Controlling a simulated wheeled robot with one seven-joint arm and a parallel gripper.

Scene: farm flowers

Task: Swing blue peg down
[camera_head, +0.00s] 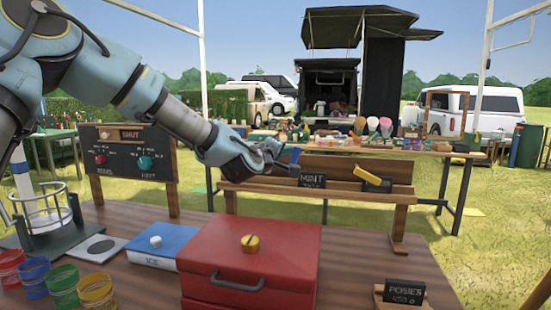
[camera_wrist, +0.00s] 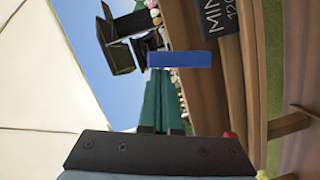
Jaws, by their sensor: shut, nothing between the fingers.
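The blue peg (camera_head: 295,156) stands roughly upright on the wooden rail board, just left of the MINT sign, in the head view. In the wrist view the blue peg (camera_wrist: 180,59) lies across the picture right at my fingertips. My gripper (camera_head: 284,168) is beside the peg at the board. In the wrist view its green fingers (camera_wrist: 163,78) are together, with nothing between them. I cannot tell whether the fingertips touch the peg. The wooden board (camera_head: 340,187) runs behind and to the right of my gripper. The peg's lower end is partly hidden.
A yellow peg (camera_head: 372,178) sits tilted on the same board to the right. The MINT sign (camera_head: 312,180) is close beside my gripper. A red box (camera_head: 255,240), a blue book (camera_head: 160,245) and a dark panel marked SHUT (camera_head: 130,165) stand nearer. Colored jars (camera_head: 65,285) are at lower left.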

